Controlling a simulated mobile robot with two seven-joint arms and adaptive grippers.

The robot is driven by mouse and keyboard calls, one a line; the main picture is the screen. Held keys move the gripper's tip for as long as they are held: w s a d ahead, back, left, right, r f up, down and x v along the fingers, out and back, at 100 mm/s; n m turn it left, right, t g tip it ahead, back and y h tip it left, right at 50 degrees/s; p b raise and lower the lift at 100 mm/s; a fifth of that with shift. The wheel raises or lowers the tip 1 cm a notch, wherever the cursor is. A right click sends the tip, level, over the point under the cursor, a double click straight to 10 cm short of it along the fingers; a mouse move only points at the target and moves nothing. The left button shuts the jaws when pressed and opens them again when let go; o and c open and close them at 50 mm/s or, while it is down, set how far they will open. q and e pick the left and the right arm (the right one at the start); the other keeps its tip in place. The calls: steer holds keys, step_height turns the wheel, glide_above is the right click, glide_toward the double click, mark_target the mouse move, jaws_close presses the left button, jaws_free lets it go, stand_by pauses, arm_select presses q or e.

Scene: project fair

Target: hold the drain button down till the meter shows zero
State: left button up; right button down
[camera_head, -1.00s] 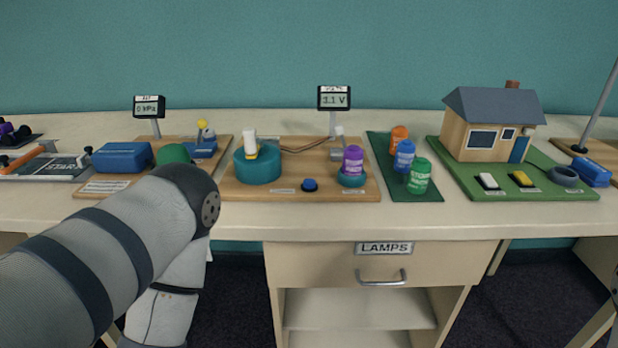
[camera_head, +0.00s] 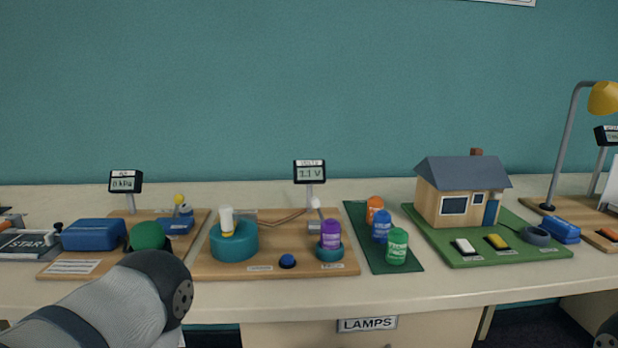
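A blue round button (camera_head: 288,260) sits at the front of a wooden board (camera_head: 220,269); I take it for the drain button, but its label is too small to read. A meter (camera_head: 309,172) on a post at the back of that board reads about 3.1 V. A teal drum (camera_head: 233,242) with a white and yellow handle stands on the board's left. A purple can (camera_head: 331,234) stands in a teal holder on its right. My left arm shows at lower left, in front of the table, with its gripper out of view. My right gripper is out of view.
On the left a second board holds a blue box (camera_head: 94,235), a green dome (camera_head: 147,236) and a kPa meter (camera_head: 125,181). To the right are several cans on a green mat (camera_head: 359,222), a model house (camera_head: 461,190) and a lamp (camera_head: 602,99). The table's front strip is bare.

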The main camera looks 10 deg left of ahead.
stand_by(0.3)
arm_select(q)
jaws_close()
stand_by(1.2)
